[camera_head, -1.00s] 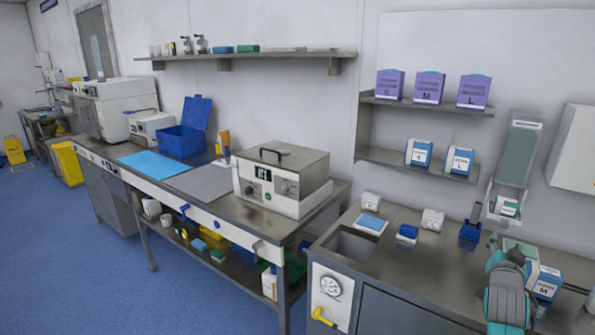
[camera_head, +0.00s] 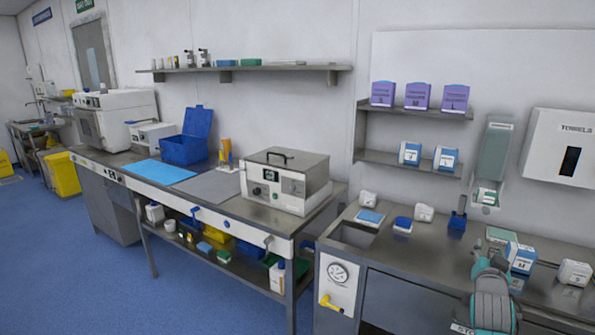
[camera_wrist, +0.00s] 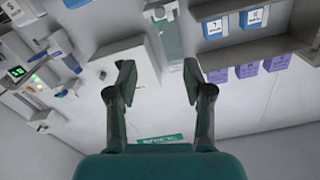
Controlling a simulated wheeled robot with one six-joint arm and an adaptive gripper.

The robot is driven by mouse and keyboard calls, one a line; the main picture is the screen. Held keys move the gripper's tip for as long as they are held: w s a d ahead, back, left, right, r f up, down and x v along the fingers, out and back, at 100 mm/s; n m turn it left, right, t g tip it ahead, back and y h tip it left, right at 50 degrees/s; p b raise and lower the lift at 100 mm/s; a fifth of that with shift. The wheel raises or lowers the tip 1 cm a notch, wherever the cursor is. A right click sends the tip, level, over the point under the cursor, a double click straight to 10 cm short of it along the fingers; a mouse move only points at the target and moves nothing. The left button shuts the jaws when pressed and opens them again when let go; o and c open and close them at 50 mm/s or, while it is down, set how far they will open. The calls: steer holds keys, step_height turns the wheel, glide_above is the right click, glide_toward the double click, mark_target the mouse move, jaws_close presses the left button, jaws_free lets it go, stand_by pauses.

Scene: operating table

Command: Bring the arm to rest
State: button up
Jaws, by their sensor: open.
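My gripper (camera_wrist: 158,82) is open in the wrist view. Its two dark green fingers are spread apart with nothing between them. The wrist view is upside down and faces the wall, with the shelves and dispensers beyond the fingers. In the head view, a grey and teal part of my arm (camera_head: 492,300) stands at the lower right, in front of the right counter. My fingertips cannot be made out in the head view.
The right counter (camera_head: 425,255) holds several small boxes and a blue holder (camera_head: 457,220). A steel bath (camera_head: 287,180) stands on the left bench. Wall shelves (camera_head: 410,110) and a towel dispenser (camera_head: 562,145) are behind. The blue floor at left (camera_head: 80,270) is clear.

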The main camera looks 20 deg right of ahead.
steer(key=s+a+f+n+t+y, duration=0.2)
steer(key=s+a+f+n+y, duration=0.15)
steer(key=a+f, duration=0.75)
steer(key=s+a+f+n+t+y, duration=0.15)
steer(key=s+a+f, duration=0.5)
steer(key=a, duration=0.65)
steer(key=s+a+f+n+y, duration=0.2)
steer(key=s+a+f, duration=0.2)
steer(key=s+a, duration=0.25)
steer(key=s+a+f+n+y, duration=0.25)
steer(key=s+a, duration=0.25)
steer(key=a, duration=0.3)
steer(key=s+a+r+n+y, duration=0.1)
steer(key=s+a+r, duration=0.1)
steer(key=s, duration=0.5)
steer(key=s+a+r+n+y, duration=0.1)
steer(key=s+a+r+y, duration=0.1)
steer(key=s+a, duration=0.3)
steer(key=s+a+r+n+y, duration=0.1)
steer(key=s+a+r, duration=0.1)
steer(key=s, duration=0.8)
steer(key=shift+a, duration=0.65)
